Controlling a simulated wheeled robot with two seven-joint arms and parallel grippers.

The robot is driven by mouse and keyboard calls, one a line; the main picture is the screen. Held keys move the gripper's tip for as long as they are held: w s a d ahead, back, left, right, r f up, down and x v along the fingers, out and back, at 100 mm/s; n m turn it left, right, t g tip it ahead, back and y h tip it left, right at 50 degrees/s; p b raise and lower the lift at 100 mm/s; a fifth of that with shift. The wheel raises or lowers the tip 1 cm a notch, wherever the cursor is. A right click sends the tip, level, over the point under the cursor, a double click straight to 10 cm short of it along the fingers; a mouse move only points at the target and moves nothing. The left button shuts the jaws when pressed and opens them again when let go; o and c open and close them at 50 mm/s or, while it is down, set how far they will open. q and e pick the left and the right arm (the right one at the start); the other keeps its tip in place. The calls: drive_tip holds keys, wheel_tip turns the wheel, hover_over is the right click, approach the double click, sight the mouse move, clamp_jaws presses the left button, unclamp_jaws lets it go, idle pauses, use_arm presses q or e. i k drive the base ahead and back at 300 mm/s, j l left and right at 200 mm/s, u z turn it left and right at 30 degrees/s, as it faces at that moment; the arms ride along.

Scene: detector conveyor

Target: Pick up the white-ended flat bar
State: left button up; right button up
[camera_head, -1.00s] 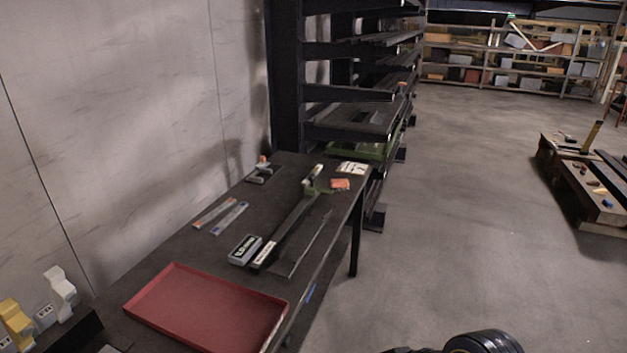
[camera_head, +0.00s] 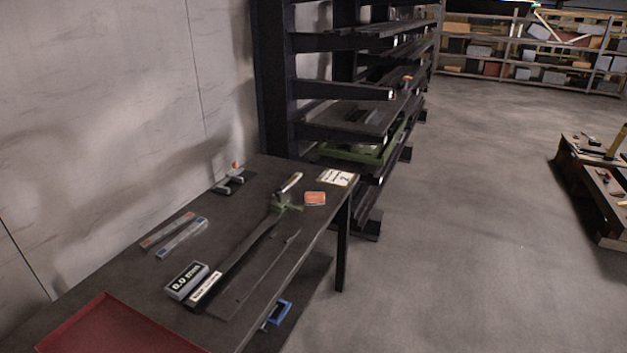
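A long dark flat bar (camera_head: 238,253) lies lengthwise on the dark table (camera_head: 105,273). Its near end carries a white piece with small print (camera_head: 205,288); it looks like the white-ended bar. Its far end reaches a green and white tool-like item (camera_head: 287,192); whether they touch I cannot tell. A thinner dark strip (camera_head: 262,275) lies just right of the bar, near the table's right edge. Neither of my grippers shows in the head view.
A grey display block (camera_head: 187,281) stands left of the bar's near end. A red tray (camera_head: 110,325) is at the near left. Two slim rulers (camera_head: 167,230), an orange block (camera_head: 315,198) and a white card (camera_head: 338,178) lie farther back.

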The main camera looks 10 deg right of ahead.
sight(288, 183)
drive_tip(key=i+l+u, duration=0.1)
drive_tip(key=u, duration=0.4)
drive_tip(key=i+l+u, duration=0.1)
drive_tip(key=u, duration=0.35)
drive_tip(key=l+u, duration=0.25)
drive_tip(key=u, duration=0.25)
drive_tip(key=i+l+u, duration=0.1)
drive_tip(key=l+u, duration=0.15)
drive_tip(key=u, duration=0.2)
drive_tip(key=l+u, duration=0.15)
drive_tip(key=l, duration=0.25)
drive_tip(key=l+u, duration=0.15)
drive_tip(key=l, duration=0.3)
drive_tip(key=k+l+u, duration=0.1)
drive_tip(key=l, duration=0.3)
drive_tip(key=l+u, duration=0.15)
drive_tip(key=l, duration=0.25)
drive_tip(key=k+l+u, duration=0.15)
drive_tip(key=l, duration=0.2)
drive_tip(key=k+l+u, duration=0.15)
drive_tip(key=l, duration=0.25)
drive_tip(key=l+u, duration=0.15)
drive_tip(key=l, duration=0.25)
drive_tip(key=k+l+u, duration=0.15)
drive_tip(key=l, duration=0.2)
drive_tip(key=k+l, duration=0.1)
drive_tip(key=l, duration=0.95)
drive_tip(key=k+l, duration=0.15)
drive_tip(key=l, duration=0.4)
